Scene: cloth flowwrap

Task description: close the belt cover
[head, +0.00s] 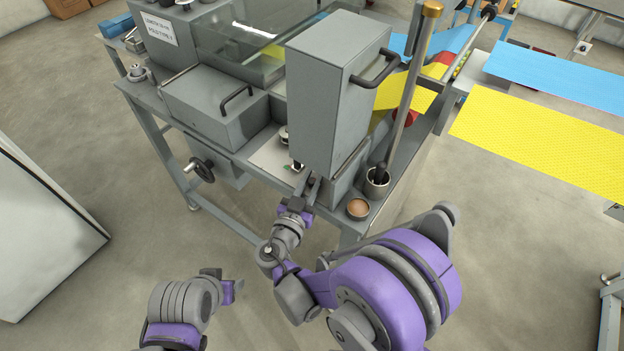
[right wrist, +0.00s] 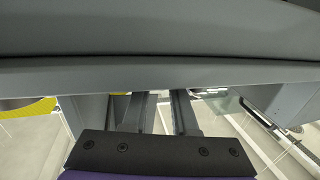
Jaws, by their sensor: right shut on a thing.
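The belt cover appears to be the tall grey box-shaped cover (head: 325,100) standing raised on the machine, with a dark bar handle (head: 376,70) on its right side. My right gripper (head: 311,186) is at the lower front edge of this cover. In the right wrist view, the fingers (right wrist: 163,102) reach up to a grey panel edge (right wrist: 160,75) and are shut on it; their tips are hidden. My left gripper (head: 237,288) is low in front of the machine, apart from it, and its jaw opening cannot be made out.
A lower grey cover with a handle (head: 215,105) lies flat to the left. A metal post (head: 408,90), a cup with a dark-handled tool (head: 376,182) and a round brown-topped pot (head: 357,208) stand to the right. Yellow (head: 540,135) and blue sheets extend right. The floor in front is clear.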

